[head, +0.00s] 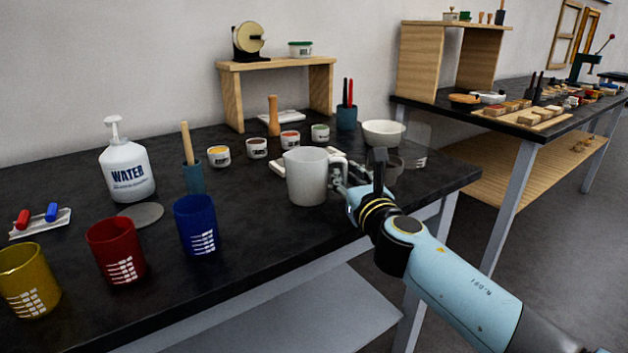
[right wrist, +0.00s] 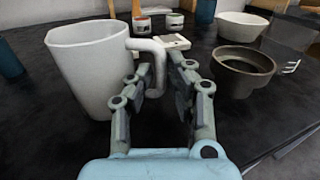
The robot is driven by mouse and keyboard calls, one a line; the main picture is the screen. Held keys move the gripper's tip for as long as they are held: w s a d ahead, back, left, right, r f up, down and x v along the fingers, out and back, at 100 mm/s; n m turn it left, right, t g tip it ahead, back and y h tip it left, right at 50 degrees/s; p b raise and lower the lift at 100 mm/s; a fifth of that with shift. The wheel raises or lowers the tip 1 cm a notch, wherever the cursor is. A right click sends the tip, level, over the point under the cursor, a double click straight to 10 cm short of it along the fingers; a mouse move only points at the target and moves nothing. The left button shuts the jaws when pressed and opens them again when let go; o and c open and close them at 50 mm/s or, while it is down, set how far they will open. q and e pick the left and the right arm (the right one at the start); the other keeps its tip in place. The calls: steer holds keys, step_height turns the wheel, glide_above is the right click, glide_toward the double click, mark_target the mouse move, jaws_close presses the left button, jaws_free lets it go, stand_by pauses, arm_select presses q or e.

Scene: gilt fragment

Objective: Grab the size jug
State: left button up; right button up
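The size jug looks to be the white jug (head: 306,176), upright on the black table with its handle to the right. It also shows at left in the right wrist view (right wrist: 88,72). My right gripper (head: 345,178) is at the handle side of the jug. In the right wrist view its two fingers (right wrist: 163,72) are apart, with the handle (right wrist: 158,58) between or just beyond their tips. I cannot see firm contact on both sides. My left gripper is not in view.
A dark bowl (right wrist: 243,70) stands right of my gripper, with a white bowl (head: 384,133) behind. Small paint pots (head: 290,140) stand behind the jug. Blue (head: 195,225), red (head: 115,250) and yellow (head: 28,281) cups and a water bottle (head: 127,168) stand to the left.

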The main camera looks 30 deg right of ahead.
steer(key=shift+x, duration=1)
steer(key=shift+c, duration=0.4)
jaws_close()
steer(key=shift+r, duration=0.1)
